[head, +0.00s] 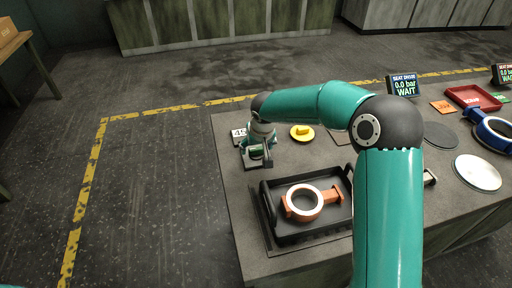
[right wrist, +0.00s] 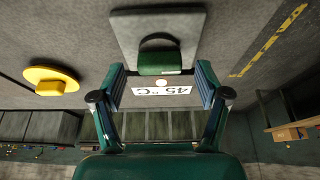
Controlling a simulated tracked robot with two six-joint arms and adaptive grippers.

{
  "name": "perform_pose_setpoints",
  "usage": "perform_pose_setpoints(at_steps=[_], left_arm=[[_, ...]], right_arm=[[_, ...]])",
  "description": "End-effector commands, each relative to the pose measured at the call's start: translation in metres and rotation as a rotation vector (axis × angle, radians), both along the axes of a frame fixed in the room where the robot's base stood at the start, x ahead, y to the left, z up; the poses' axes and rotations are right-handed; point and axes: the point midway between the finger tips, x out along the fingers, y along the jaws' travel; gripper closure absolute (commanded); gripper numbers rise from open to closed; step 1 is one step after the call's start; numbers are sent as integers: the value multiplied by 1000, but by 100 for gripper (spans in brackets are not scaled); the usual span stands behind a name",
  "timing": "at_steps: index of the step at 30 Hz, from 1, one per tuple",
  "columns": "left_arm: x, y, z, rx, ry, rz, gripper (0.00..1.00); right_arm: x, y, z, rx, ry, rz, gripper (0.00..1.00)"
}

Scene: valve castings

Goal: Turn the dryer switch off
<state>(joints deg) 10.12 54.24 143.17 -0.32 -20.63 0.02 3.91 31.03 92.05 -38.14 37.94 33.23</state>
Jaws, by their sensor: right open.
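My right gripper (head: 258,155) hangs over the far left corner of the table. In the right wrist view its two fingers (right wrist: 162,80) are apart. A green block on a dark rounded mount (right wrist: 160,62) shows between the fingertips, and I cannot tell whether they touch it. The mount stands on a grey plate (right wrist: 130,30). A white label reading 45 °C (right wrist: 162,92) is beside it; this looks like the dryer switch. In the head view the gripper partly hides it. My left gripper is not in view.
A yellow disc with a raised yellow block (head: 302,132) sits to the right of the gripper. A black tray (head: 268,212) holds an orange ring casting (head: 304,203). Further right are a display reading 0.0 bar WAIT (head: 403,86), a red tray (head: 458,98) and a blue casting (head: 478,128).

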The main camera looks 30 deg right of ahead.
Motion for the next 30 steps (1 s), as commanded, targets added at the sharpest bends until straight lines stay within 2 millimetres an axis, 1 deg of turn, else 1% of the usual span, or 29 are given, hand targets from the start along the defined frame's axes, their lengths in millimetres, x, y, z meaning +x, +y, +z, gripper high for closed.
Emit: perform_pose_setpoints(at_steps=[3, 5, 14, 24, 25, 26, 30], left_arm=[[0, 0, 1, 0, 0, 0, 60], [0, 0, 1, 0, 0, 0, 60], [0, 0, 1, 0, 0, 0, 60], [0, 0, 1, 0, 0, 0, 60], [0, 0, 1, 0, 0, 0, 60], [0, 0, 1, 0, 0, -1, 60], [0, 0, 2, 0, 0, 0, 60]], right_arm=[[3, -1, -9, 1, 1, 0, 25], [4, -1, -11, 1, 1, 0, 25], [5, -1, -13, 1, -1, -1, 25], [5, -1, -12, 1, 0, -1, 82], [5, -1, -12, 1, 0, -1, 85], [4, 2, -12, 1, -1, -1, 85], [5, 0, -12, 2, 0, 6, 85]])
